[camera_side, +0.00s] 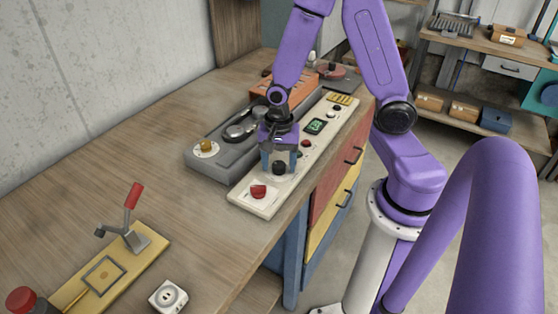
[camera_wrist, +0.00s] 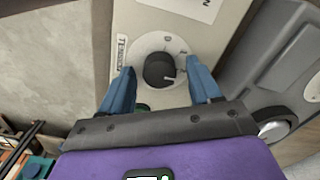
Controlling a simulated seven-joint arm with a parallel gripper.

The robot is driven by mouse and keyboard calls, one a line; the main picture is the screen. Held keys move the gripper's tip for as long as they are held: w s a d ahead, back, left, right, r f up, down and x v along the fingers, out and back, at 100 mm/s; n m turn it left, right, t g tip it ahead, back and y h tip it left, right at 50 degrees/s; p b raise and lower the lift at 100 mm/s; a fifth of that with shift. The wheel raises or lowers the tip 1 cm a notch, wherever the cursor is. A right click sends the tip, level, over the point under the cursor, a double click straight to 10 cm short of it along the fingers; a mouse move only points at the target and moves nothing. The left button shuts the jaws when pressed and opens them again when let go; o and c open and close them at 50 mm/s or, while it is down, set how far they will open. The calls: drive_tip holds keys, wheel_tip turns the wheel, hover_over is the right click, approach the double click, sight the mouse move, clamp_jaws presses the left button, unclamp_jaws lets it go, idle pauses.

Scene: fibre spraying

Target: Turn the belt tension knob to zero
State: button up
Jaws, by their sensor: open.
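The belt tension knob (camera_wrist: 160,69) is a black round knob with a pale pointer mark on a light round dial, beside a label that appears to read "TENSION". In the side view the dark knob (camera_side: 279,168) sits on the long cream control panel (camera_side: 262,207). My gripper (camera_wrist: 160,88) is open, with one blue finger on each side of the knob. Gaps show between the fingers and the knob in the wrist view. In the side view my gripper (camera_side: 279,165) points down over the panel at the knob, and its fingers partly hide the dial.
A red knob (camera_side: 258,191) is at the panel's near end. A grey machine (camera_side: 212,165) with rollers stands left of the panel. A red-handled lever clamp (camera_side: 134,196) is at front left. Bare table lies between.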

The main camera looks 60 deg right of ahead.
drive_tip(key=shift+c, duration=0.3)
drive_tip(key=c, duration=1)
drive_tip(key=shift+n, duration=0.3)
drive_tip(key=n, duration=0.3)
drive_tip(key=shift+n, duration=0.4)
drive_tip(key=n, duration=0.4)
drive_tip(key=shift+w+n, duration=0.1)
drive_tip(key=shift+n, duration=0.2)
drive_tip(key=n, duration=0.4)
drive_tip(key=shift+a, duration=0.1)
drive_tip(key=n, duration=0.4)
drive_tip(key=shift+n, duration=0.6)
